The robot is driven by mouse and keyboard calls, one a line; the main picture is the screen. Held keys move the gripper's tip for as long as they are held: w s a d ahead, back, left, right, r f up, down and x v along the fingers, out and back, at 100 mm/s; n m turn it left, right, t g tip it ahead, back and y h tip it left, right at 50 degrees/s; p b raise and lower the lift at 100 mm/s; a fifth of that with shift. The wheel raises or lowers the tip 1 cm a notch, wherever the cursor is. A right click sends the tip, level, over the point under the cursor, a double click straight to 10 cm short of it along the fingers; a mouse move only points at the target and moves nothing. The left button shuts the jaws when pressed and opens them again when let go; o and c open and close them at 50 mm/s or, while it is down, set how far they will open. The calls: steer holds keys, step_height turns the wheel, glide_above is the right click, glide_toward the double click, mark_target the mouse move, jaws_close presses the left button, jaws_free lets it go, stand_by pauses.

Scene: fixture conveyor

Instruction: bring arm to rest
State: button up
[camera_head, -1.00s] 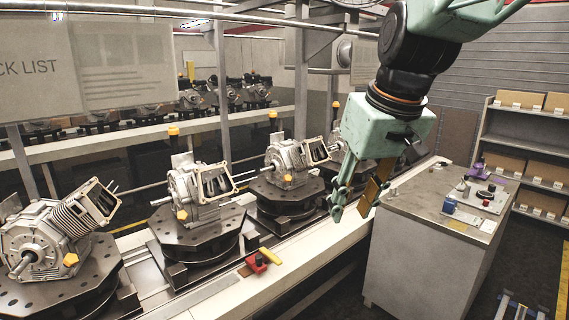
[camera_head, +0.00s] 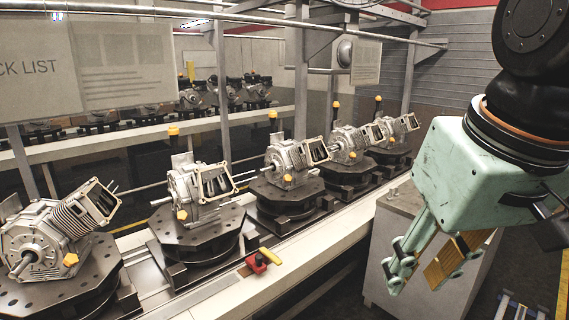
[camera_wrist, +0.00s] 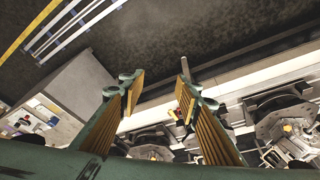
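My gripper (camera_head: 422,268) hangs at the right of the head view, pointing down in front of the grey cabinet. Its two fingers with tan pads are apart and nothing shows between them. In the wrist view my gripper (camera_wrist: 157,92) also shows open and empty, with the floor and conveyor edge beyond the fingertips.
The conveyor (camera_head: 330,252) carries several engines, such as this one (camera_head: 205,190), on round dark fixtures. A red button box (camera_head: 257,263) sits on its near edge.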

steer(key=s+d+f+m, duration=0.1)
steer(key=s+d+f, duration=0.1)
steer(key=s, duration=0.7)
steer(key=shift+f, duration=0.25)
